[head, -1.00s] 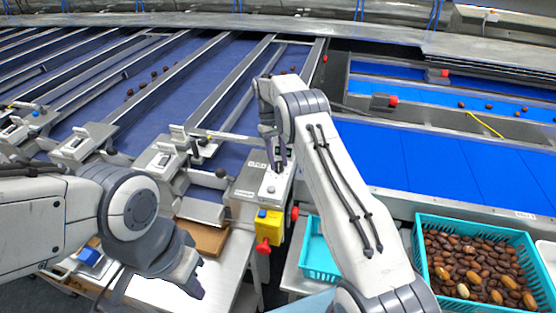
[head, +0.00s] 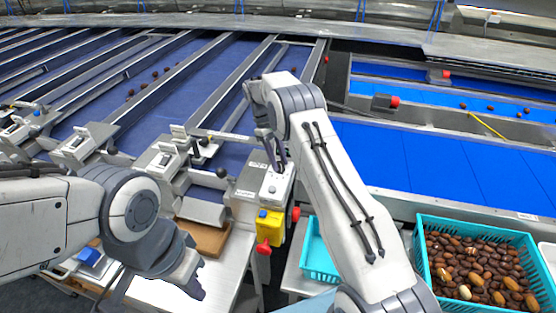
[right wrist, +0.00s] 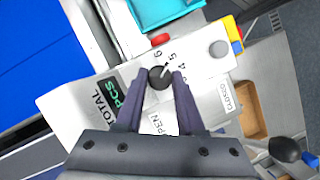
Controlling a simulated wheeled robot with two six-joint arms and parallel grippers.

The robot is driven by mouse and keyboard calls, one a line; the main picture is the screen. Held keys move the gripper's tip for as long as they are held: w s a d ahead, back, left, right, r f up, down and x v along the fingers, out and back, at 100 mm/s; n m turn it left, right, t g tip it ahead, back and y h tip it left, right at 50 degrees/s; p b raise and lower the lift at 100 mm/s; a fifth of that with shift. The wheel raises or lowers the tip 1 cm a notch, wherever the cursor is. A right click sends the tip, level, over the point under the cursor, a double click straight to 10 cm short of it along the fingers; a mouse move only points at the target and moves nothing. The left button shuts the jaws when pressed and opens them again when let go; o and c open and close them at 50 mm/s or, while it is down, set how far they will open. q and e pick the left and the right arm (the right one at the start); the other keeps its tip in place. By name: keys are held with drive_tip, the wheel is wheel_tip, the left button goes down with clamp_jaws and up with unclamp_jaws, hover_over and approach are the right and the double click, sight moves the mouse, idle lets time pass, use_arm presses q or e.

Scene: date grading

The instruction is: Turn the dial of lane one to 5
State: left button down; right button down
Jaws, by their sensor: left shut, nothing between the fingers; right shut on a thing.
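The black dial (right wrist: 159,80) sits on the white panel of the control box (right wrist: 212,62), which also shows in the head view (head: 272,188). The numbers 4, 5 and 6 are printed round the dial, and its white mark points at about the 5. My right gripper (right wrist: 160,82) is shut on the dial, one finger on each side. In the head view this gripper (head: 277,166) reaches down onto the panel and hides the dial. My left gripper (head: 197,288) is shut and empty above the white bench at the lower left.
The box front carries a yellow switch box (head: 269,226) with a red knob. A teal crate of dates (head: 424,222) stands at the right, and a teal tray (head: 318,262) lies beside my right arm. Blue belts with a few dates run behind.

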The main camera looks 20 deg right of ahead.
drive_tip(key=shift+w+r, duration=0.2)
drive_tip(key=shift+w, duration=0.05)
drive_tip(key=c, duration=0.5)
unclamp_jaws()
drive_tip(key=shift+s+f, duration=0.1)
